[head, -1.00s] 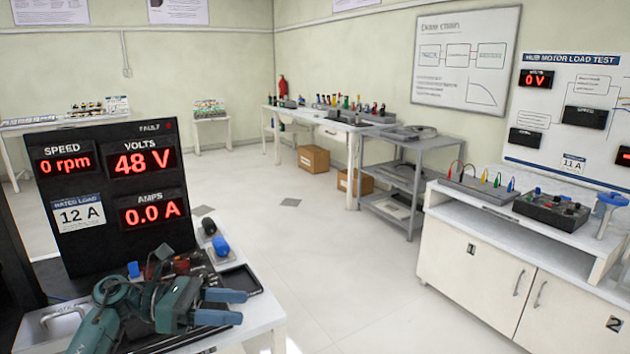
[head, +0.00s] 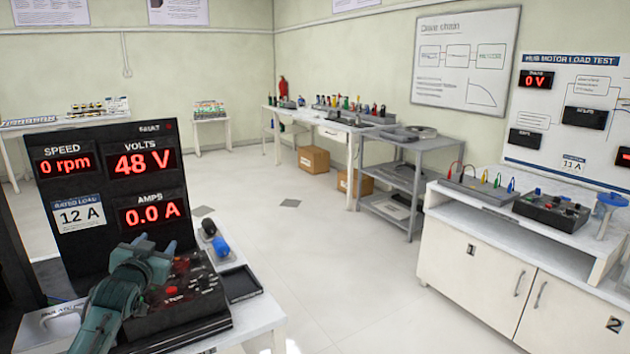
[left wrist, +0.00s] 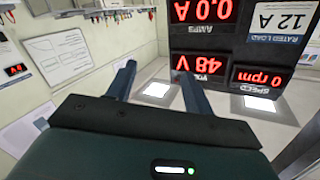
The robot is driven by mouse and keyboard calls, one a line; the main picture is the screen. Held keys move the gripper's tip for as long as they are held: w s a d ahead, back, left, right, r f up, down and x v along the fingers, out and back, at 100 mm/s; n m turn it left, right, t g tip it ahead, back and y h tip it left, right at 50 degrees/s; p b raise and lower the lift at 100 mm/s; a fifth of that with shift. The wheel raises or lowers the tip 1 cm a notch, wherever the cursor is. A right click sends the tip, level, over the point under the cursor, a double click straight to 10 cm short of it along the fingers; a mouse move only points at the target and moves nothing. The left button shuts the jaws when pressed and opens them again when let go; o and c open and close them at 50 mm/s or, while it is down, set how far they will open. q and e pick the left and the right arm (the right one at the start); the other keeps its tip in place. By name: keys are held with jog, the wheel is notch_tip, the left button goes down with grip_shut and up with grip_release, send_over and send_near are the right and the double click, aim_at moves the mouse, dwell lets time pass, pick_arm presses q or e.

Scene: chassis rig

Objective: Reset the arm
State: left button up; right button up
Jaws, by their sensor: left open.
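My left gripper (head: 153,248) is in the lower left of the head view, in front of the black display panel (head: 108,190). It points up and away over the black control box (head: 185,300). In the left wrist view its two blue fingers (left wrist: 155,90) stand apart with nothing between them. The display panel also shows there upside down (left wrist: 240,50). It reads 0 rpm, 48 V and 0.0 A. My right gripper is in neither view.
A black tray (head: 240,284) lies on the white bench (head: 262,318) beside the control box. Blue and black knobs (head: 220,246) stand behind it. A grey shelf cart (head: 400,180) and white cabinets (head: 480,270) stand to the right. The floor between is clear.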

pick_arm(q)
jog(key=s+d+f+m+g+h, duration=0.1)
jog(key=s+d+f, duration=0.35)
jog(key=f, duration=0.25)
jog(key=s+d+f+g+h, duration=0.1)
jog(key=s+d+f, duration=0.2)
jog(key=s+f, duration=0.3)
jog(key=s+d+f+g+h, duration=0.1)
jog(key=s+d+f, duration=0.3)
jog(key=s, duration=0.5)
jog(key=s+d+f+g+h, duration=0.1)
jog(key=s+d+f, duration=0.3)
jog(key=s, duration=0.6)
jog(key=s+d+f+g+h, duration=0.1)
jog(key=s+d+f, duration=0.4)
jog(key=s, duration=0.5)
jog(key=shift+d+g, duration=0.45)
jog(key=shift+g, duration=0.15)
jog(key=shift+c, duration=0.5)
